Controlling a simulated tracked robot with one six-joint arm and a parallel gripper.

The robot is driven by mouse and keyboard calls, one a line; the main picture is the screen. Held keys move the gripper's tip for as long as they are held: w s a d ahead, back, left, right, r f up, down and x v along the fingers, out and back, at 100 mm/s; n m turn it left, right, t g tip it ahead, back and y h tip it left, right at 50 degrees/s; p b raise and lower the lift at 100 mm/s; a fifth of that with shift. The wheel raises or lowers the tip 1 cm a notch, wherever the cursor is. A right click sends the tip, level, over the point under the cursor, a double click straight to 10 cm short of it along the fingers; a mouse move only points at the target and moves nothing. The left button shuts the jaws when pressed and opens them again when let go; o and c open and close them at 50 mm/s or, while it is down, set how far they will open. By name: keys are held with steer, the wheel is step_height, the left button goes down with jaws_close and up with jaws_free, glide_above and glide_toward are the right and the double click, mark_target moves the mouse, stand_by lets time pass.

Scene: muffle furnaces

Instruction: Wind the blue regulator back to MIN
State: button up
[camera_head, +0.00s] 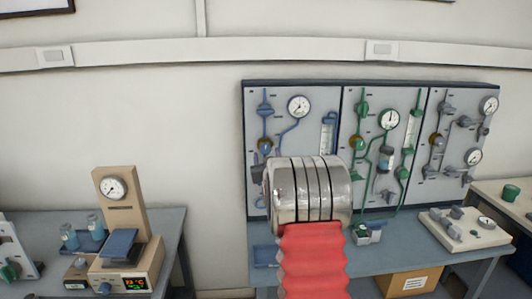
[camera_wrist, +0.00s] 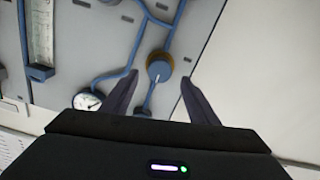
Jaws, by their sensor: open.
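The blue regulator (camera_head: 265,145) is a round blue knob on a brass collar, on the left panel of the wall board in the head view. In the wrist view the blue regulator (camera_wrist: 159,68) lies ahead of my gripper (camera_wrist: 158,80), between the lines of its two fingers. A pale pointer mark shows on the knob. The fingers are spread apart and nothing is between their tips. Whether they are level with the knob in depth I cannot tell. The MIN marking is too small to read. In the head view my arm hides the gripper.
A white dial gauge (camera_head: 299,106) and a flow tube (camera_head: 328,132) sit right of the regulator, joined by blue pipes. Panels with green and grey fittings stand further right. A bench (camera_head: 400,260) runs below. Plain wall is left of the board.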

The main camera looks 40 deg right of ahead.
mark_target(266, 150)
steer(key=shift+x, duration=2.35)
steer(key=shift+c, duration=0.2)
steer(key=c, duration=1)
